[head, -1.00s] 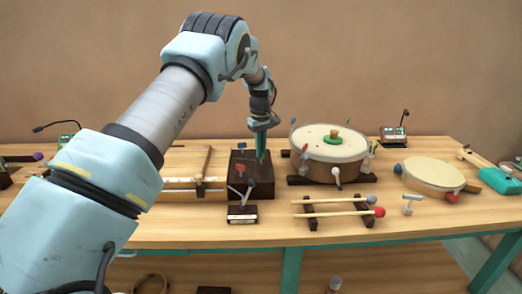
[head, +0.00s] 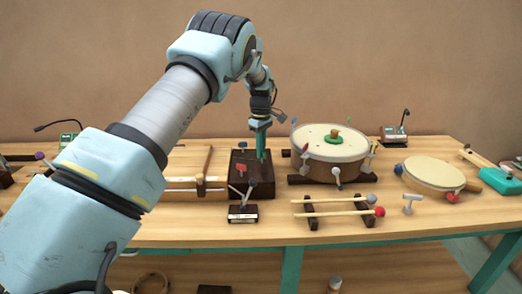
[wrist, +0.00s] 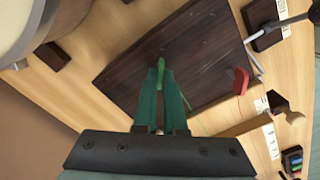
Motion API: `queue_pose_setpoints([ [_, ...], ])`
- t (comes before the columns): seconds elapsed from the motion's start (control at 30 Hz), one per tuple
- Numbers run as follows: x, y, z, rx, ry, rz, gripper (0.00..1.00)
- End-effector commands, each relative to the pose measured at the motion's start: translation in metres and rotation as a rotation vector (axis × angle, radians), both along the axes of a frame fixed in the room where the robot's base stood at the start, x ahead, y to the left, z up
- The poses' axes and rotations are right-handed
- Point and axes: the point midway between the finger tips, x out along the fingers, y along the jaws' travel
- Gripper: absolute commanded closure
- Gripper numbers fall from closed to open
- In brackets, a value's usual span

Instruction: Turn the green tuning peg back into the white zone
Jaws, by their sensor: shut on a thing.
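A dark wooden block (head: 262,188) lies on the table in the middle of the head view. It fills the centre of the wrist view (wrist: 200,35). A green peg (wrist: 164,75) stands up from the block between my fingertips. My gripper (head: 261,152) points down over the block and is shut on the green peg; its tips also show in the wrist view (wrist: 161,72). The fingers hide much of the peg. A red flat-headed peg (head: 241,167) stands to the left, apart from the gripper; the wrist view shows it too (wrist: 241,80). I cannot make out a white zone.
A large drum (head: 325,150) with coloured pegs on its rim stands to the right. In front of the block is a small dark stand (head: 243,217) with grey rods. Two mallets (head: 335,212) rest on dark bars at the front right. A flat drum (head: 433,174) lies farther right.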

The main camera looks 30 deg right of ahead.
Motion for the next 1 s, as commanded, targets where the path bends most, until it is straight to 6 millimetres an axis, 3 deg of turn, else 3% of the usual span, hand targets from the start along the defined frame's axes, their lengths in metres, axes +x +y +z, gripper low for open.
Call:
queue_pose_setpoints([
  [0.17,-0.001,-0.001,0.000,0.000,0.001,-0.001,1.00],
  [0.2,-0.001,-0.001,0.000,0.000,0.001,-0.002,0.90],
  [0.47,0.000,0.000,0.000,0.000,0.000,-0.002,0.62],
  [0.77,0.000,0.000,0.003,-0.002,-0.001,-0.002,0.62],
  [1.0,0.001,-0.001,0.039,-0.004,-0.004,-0.002,0.62],
])
